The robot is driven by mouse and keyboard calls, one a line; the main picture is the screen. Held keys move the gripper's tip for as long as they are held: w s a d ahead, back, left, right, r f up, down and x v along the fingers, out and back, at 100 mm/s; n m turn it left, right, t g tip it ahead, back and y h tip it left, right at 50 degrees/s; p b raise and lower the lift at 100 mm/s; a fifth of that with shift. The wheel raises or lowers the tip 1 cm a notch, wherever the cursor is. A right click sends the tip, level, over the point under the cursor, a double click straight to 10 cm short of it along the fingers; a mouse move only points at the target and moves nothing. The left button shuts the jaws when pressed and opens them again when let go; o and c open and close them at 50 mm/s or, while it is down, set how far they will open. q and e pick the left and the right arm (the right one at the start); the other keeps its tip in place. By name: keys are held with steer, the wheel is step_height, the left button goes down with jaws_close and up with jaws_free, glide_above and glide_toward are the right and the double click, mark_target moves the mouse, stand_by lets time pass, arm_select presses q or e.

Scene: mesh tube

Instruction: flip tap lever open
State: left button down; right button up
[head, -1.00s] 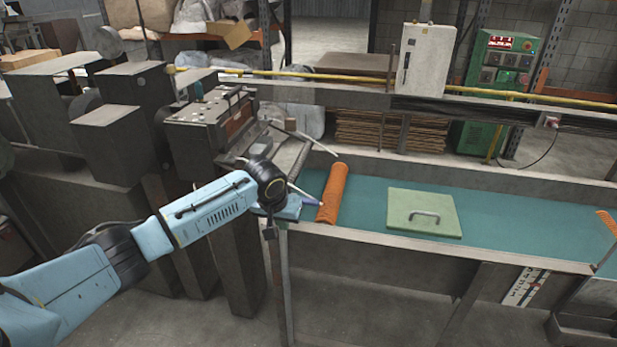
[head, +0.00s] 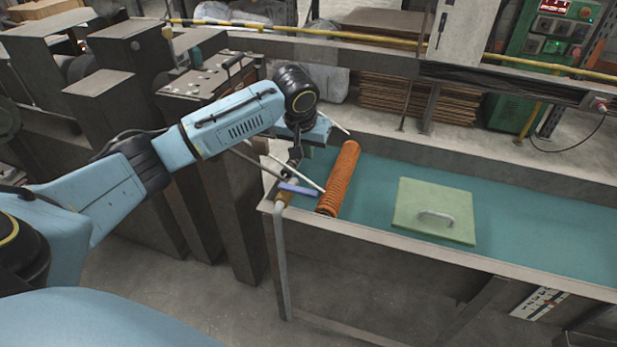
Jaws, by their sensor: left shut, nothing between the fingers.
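The tap (head: 284,194) is a small brass-coloured fitting at the left front corner of the teal-topped bench, above a pale pipe that runs down the bench's end. Its blue-purple lever (head: 299,189) points to the right, roughly level, towards the orange mesh tube (head: 340,178). My left gripper (head: 292,168) is shut and empty, pointing down just above the tap and lever. I cannot tell whether its fingertips touch the lever. My wrist hides part of the bench corner behind it. My right gripper is not in view.
A green plate with a grey handle (head: 435,210) lies on the teal bench surface (head: 520,215), right of the tube. Thin pale rods lie near the bench's left end. A dark machine (head: 205,85) stands close behind my left forearm. The bench's right part is clear.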

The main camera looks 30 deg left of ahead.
mark_target(298, 192)
arm_select(q)
step_height(298, 192, down, 10)
steer(key=p, duration=0.2)
steer(key=shift+s+r, duration=0.15)
steer(key=shift+s, duration=0.05)
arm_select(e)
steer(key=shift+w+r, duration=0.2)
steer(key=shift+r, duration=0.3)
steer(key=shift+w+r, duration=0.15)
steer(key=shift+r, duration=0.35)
arm_select(q)
steer(key=shift+w+d, duration=0.1)
steer(key=shift+d, duration=0.05)
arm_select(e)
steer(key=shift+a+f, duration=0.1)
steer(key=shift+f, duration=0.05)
